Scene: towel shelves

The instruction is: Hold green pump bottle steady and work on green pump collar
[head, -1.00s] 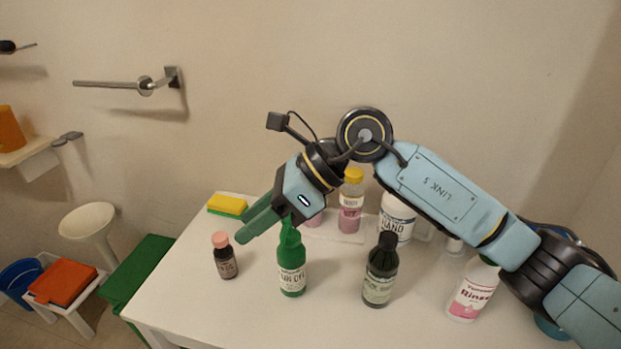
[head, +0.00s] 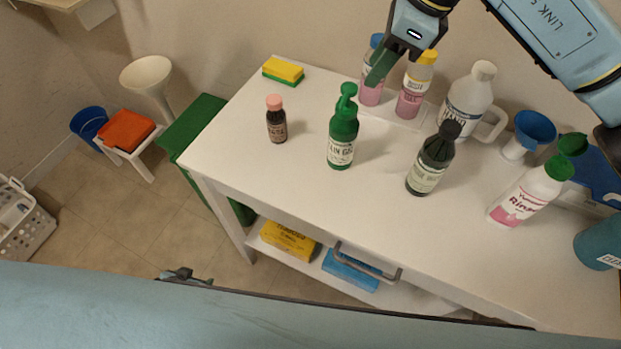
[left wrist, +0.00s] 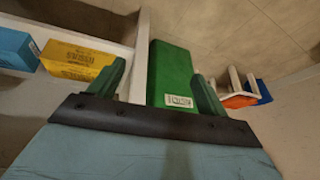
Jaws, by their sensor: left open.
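The green pump bottle (head: 342,142) stands upright on the white table, with a pale label. Its green pump collar (head: 346,106) sits at the neck under the pump head, and nothing touches it. My right gripper (head: 379,70) hangs above and to the right of the pump, in front of the pink bottles at the back. Its green fingers overlap, so its opening is unclear. My left gripper (left wrist: 160,72) shows in the left wrist view with its two green fingers spread and nothing between them. The bottle is not in that view.
A small brown bottle (head: 276,122) stands left of the pump bottle and a dark green bottle (head: 428,168) right of it. A white jug (head: 468,100), blue funnel (head: 534,127) and rinse bottle (head: 523,197) stand further right. The green box (left wrist: 172,75) is on the floor.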

